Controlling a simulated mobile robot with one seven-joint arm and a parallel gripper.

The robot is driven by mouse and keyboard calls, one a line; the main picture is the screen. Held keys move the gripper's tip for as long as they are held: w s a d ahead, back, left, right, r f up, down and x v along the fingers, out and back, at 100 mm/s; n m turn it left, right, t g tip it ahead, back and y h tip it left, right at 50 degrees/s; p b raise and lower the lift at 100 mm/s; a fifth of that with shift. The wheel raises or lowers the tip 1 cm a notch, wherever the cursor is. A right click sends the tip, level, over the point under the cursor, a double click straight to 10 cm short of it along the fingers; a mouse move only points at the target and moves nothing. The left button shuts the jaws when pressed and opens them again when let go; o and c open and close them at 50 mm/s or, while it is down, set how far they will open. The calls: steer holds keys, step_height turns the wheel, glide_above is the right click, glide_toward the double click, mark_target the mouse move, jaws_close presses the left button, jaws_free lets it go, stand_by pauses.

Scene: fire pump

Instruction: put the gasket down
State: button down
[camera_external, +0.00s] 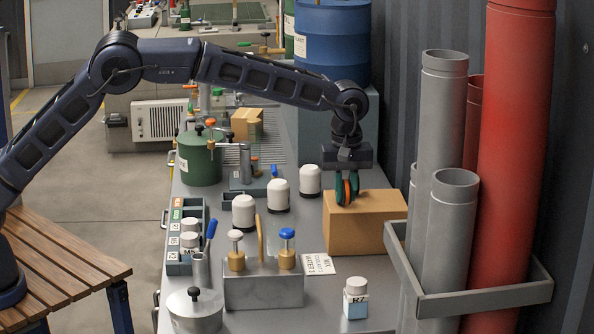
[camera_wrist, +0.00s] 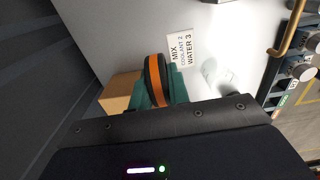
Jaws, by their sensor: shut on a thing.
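The gasket, an orange and black ring (camera_external: 347,193), stands on edge between the green fingers of my gripper (camera_external: 347,186), which is shut on it. In the wrist view the gasket (camera_wrist: 156,80) shows upright between the green fingers (camera_wrist: 157,88). In the external view they overlap the left part of a cardboard box (camera_external: 366,224). In the wrist view the box (camera_wrist: 119,93) is left of the gasket. I cannot tell whether the gasket touches the box or the bench.
White-capped jars (camera_external: 243,211) stand left of the gripper. A grey caddy (camera_external: 262,288) with bottles and a labelled card (camera_external: 318,264) are nearer the camera. Grey and red pipes (camera_external: 440,190) stand in a rack at right. Bare bench shows around the card.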

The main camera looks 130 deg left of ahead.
steer(key=shift+r, duration=0.4)
steer(key=shift+a+r, duration=0.15)
steer(key=shift+a, duration=0.25)
glide_above(369, 204)
steer(key=shift+d+f, duration=0.1)
steer(key=shift+f, duration=3.6)
steer(key=shift+f, duration=0.1)
steer(key=c, duration=1.3)
jaws_free()
steer(key=shift+c, duration=0.2)
step_height(369, 204, up, 12)
